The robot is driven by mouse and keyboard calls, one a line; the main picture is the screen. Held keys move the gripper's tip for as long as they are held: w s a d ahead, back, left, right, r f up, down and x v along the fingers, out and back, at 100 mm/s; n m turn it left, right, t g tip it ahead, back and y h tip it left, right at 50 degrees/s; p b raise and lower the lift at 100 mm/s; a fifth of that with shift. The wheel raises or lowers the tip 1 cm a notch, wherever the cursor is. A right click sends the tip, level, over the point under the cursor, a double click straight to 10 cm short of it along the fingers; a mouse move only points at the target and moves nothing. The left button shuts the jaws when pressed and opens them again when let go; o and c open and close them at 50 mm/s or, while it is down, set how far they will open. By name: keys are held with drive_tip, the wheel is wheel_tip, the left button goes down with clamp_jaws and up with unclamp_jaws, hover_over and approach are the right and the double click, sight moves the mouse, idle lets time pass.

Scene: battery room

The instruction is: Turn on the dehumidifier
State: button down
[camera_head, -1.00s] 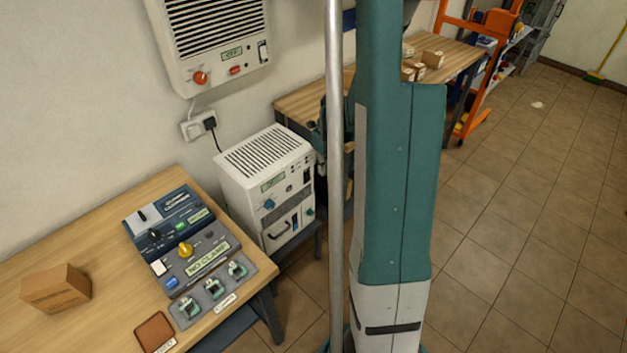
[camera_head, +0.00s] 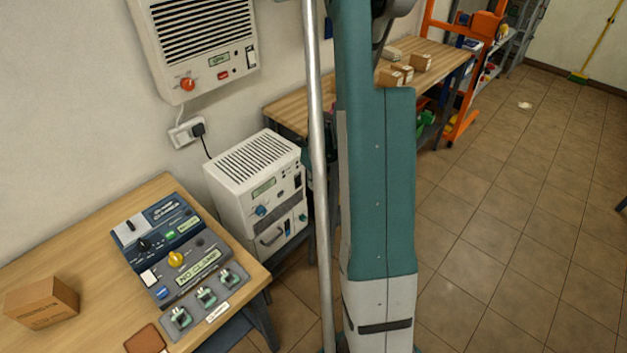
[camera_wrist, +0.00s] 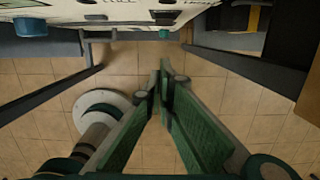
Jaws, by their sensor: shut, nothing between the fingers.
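A white boxy unit with a top grille (camera_head: 257,185) stands between the two tables. It looks like the dehumidifier. Its front has a small display, a blue knob (camera_head: 261,210), a dark switch (camera_head: 297,181) and a dark handle below. In the wrist view a white panel (camera_wrist: 125,8) fills the top edge, with a blue knob (camera_wrist: 30,27) at left and a small green part (camera_wrist: 164,33). My gripper (camera_wrist: 165,78) is shut and empty, below that panel in the picture and apart from it. In the head view my gripper is hidden behind my arm column.
A white wall unit (camera_head: 195,35) with a red knob hangs above a plugged socket (camera_head: 187,132). The left table (camera_head: 75,240) carries a control box (camera_head: 160,235), clamps and a carton (camera_head: 42,302). A wooden table (camera_head: 290,105) with small boxes stands behind.

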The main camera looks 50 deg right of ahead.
sight(299, 181)
drive_tip(key=w+f+b, duration=0.1)
drive_tip(key=w+f, duration=0.3)
drive_tip(key=shift+w, duration=0.2)
idle(0.3)
drive_tip(key=shift+f, duration=0.1)
drive_tip(key=shift+w+f+b, duration=0.15)
drive_tip(key=shift+w+b, duration=0.05)
drive_tip(key=shift+b, duration=0.15)
idle(0.4)
